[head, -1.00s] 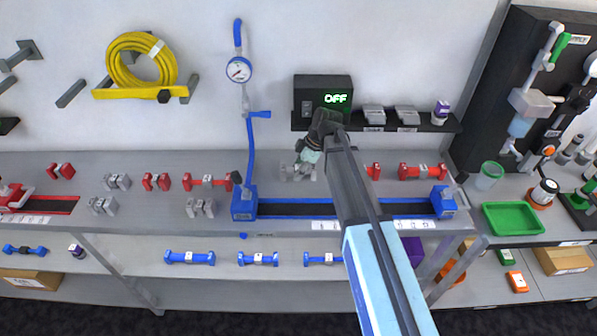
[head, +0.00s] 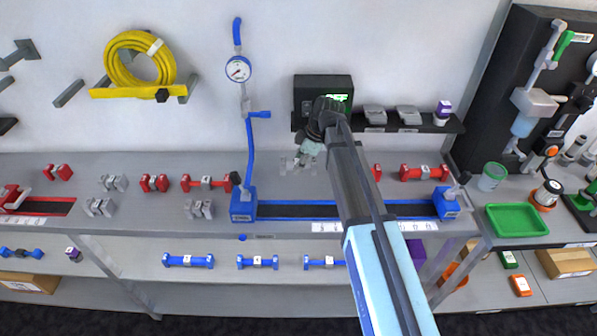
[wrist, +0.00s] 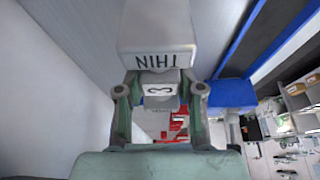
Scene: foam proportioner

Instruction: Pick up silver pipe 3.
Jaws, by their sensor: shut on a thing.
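Silver pipe 3 (wrist: 157,32) is between the fingers of my gripper (wrist: 160,92) in the wrist view. Its near flange reads "THIN" upside down, and its middle carries a "3" label. The fingers press on the middle from both sides. In the head view the silver pipe (head: 289,163) shows small below my gripper (head: 300,158), partly hidden by it. It appears a little above the grey bench, near the wall.
A blue-ended rail fixture (head: 300,210) lies along the bench's front. Other silver pipes (head: 200,209) and red pipes (head: 207,182) stand to the left. A black shelf with the display box (head: 306,97) is on the wall close behind my gripper.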

